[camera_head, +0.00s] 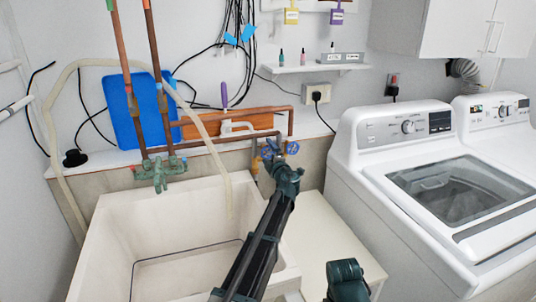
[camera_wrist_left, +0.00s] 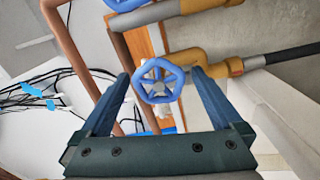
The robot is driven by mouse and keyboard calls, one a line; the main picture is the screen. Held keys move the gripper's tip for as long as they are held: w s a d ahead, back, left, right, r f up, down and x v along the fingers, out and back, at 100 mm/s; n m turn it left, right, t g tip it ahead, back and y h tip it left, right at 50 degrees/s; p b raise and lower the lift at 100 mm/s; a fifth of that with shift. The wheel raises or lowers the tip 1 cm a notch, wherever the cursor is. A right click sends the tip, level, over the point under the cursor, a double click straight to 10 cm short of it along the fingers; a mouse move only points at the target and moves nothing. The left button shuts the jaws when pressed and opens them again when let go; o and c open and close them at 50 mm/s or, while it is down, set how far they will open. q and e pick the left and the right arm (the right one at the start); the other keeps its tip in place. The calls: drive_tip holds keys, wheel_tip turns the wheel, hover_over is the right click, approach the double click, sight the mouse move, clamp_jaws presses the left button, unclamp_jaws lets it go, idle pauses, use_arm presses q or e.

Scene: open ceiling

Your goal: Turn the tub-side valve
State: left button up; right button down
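Two blue valve wheels are on the pipes behind the tub: one on the left (camera_head: 268,152), towards the tub, and one on the right (camera_head: 292,148). A second blue wheel (camera_wrist_left: 124,4) is cut off at the top. In the head view my left gripper (camera_head: 280,154) reaches the valves and partly covers them. My right gripper's fingers are not visible.
The pale utility tub (camera_head: 110,240) is below left of my left arm. Copper pipes (camera_head: 160,90) and a green faucet body (camera_head: 159,172) stand at its back. A washing machine (camera_head: 355,190) is at the right. A shelf (camera_head: 300,68) hangs above the valves.

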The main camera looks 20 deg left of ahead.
use_arm(q)
drive_tip(key=v, duration=1.3)
drive_tip(key=shift+s+d, duration=0.25)
drive_tip(key=shift+s, duration=0.05)
